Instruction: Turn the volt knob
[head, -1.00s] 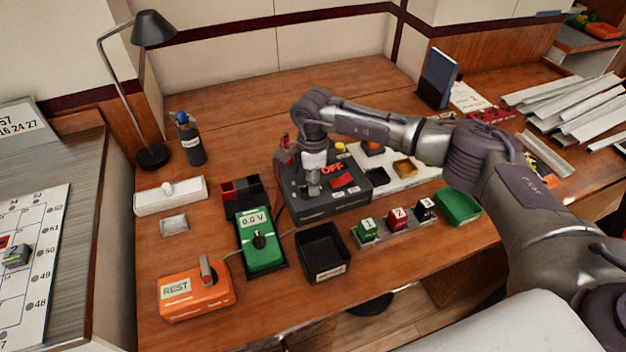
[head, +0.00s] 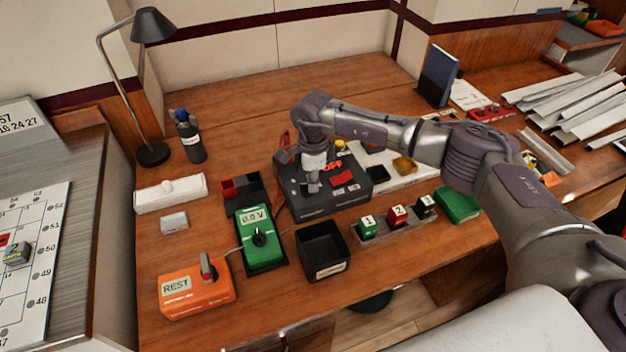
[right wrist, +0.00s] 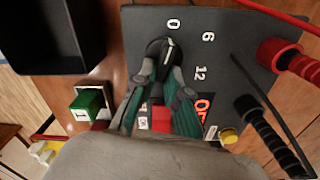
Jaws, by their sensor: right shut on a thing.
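The volt knob (right wrist: 160,51) is a black round knob with a pale pointer line, on a dark panel (right wrist: 210,20) marked 0, 6 and 12. Its pointer line is toward the 0. My right gripper (right wrist: 162,70) is shut on the knob, one finger on each side. In the head view my right gripper (head: 313,186) reaches down to the left part of the dark box (head: 325,207), which shows OFF in red; there the gripper hides the knob. My left gripper is not in view.
A green meter (head: 262,258) reading 0.0 V and an orange REST box (head: 195,292) stand left of the panel. An empty black bin (head: 323,268) and numbered blocks (head: 397,215) sit in front. Red and black plugs (right wrist: 290,62) stand on the panel beside the knob.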

